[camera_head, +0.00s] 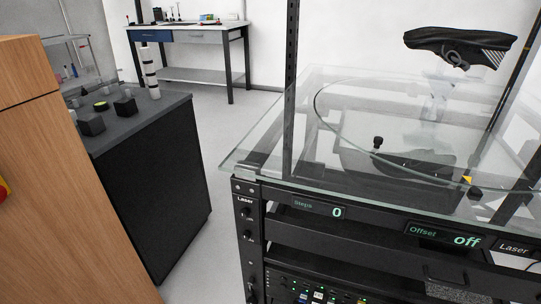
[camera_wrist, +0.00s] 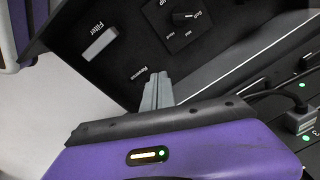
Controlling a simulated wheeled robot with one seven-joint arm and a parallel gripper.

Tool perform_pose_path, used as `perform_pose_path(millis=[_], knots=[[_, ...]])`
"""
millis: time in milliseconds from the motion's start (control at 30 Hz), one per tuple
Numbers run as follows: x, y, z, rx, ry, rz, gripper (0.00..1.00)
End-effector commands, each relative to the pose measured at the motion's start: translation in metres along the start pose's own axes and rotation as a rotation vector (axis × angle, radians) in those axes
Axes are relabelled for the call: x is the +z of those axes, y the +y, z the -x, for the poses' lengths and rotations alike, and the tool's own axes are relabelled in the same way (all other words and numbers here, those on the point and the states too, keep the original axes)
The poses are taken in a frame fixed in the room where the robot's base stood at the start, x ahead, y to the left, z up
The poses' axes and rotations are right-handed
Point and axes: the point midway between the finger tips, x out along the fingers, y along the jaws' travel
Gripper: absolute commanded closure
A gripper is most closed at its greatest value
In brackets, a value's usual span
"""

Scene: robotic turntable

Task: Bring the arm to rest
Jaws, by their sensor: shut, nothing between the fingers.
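My gripper (camera_wrist: 158,78) shows only in the wrist view, with its purple wrist body along the bottom. Its grey fingers are together, with nothing seen between them. Behind them is a black panel (camera_wrist: 115,75) with a knob (camera_wrist: 185,17) and a grey rectangular button (camera_wrist: 100,43). I cannot tell whether the fingertips touch the panel. The head view shows none of my gripper.
In the head view, a rack (camera_head: 247,225) with a glass top stands at the right. A dark shoe (camera_head: 440,42) sits above the glass. A black cabinet (camera_head: 160,180) and a wooden panel (camera_head: 60,190) stand at the left. Open floor (camera_head: 225,130) lies between.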

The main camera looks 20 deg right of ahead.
Motion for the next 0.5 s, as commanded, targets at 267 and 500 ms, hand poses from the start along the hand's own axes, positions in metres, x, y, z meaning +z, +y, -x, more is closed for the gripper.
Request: perform_pose_path(millis=[267,500], knots=[[0.095,-0.017,0.033,-0.202,0.214,0.22,1.0],[0.144,-0.003,0.108,-0.333,0.431,0.401,1.0]])
